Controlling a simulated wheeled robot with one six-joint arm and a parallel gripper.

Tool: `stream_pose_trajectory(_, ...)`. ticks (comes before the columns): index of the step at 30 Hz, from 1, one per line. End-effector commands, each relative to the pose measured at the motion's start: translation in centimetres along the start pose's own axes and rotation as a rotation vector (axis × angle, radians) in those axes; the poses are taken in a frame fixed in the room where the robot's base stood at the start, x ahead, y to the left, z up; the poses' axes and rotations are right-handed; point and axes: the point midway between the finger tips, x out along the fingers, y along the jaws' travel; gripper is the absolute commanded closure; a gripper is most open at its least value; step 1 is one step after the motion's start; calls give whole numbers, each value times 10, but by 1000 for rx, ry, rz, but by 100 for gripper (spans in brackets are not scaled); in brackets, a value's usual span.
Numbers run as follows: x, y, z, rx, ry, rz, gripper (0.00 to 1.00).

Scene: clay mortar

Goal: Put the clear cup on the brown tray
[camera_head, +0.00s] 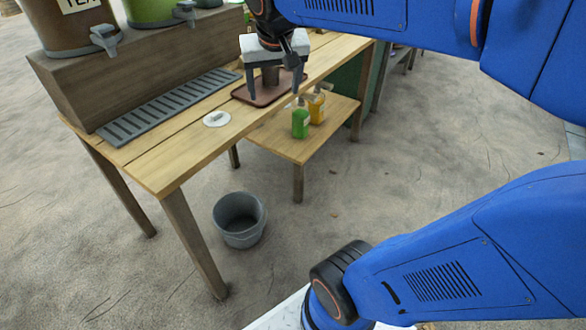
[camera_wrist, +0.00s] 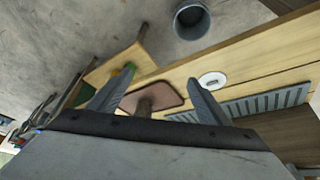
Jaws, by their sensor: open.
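The brown tray (camera_head: 243,94) lies on the wooden table, below my gripper. It also shows in the wrist view (camera_wrist: 170,94). My gripper (camera_head: 274,98) points down over the tray with its two fingers spread apart. In the wrist view the open fingers (camera_wrist: 161,76) frame the tray. A dim, brownish, see-through shape, which looks like the clear cup (camera_head: 270,77), stands between the fingers over the tray. It shows in the wrist view too (camera_wrist: 144,107). The fingers appear apart from it. Whether its base touches the tray is hard to tell.
A white disc (camera_head: 216,119) and a grey slotted drip grate (camera_head: 170,105) lie left of the tray, below dispensers on a wooden riser (camera_head: 130,72). Green (camera_head: 300,124) and orange (camera_head: 317,108) bottles stand on a lower shelf. A grey bucket (camera_head: 239,220) is on the floor.

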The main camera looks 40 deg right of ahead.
Motion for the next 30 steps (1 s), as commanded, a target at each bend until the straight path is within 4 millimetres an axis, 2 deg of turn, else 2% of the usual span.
stream_pose_trajectory(1,1,1,26,-36,-5,-20,28)
stream_pose_trajectory(6,12,2,102,-165,-20,-90,28)
stream_pose_trajectory(9,20,3,142,-232,-26,-126,28)
stream_pose_trajectory(13,31,4,179,-297,-27,-162,28)
stream_pose_trajectory(18,38,4,202,-337,-27,-185,28)
stream_pose_trajectory(30,38,4,204,-342,-27,-187,28)
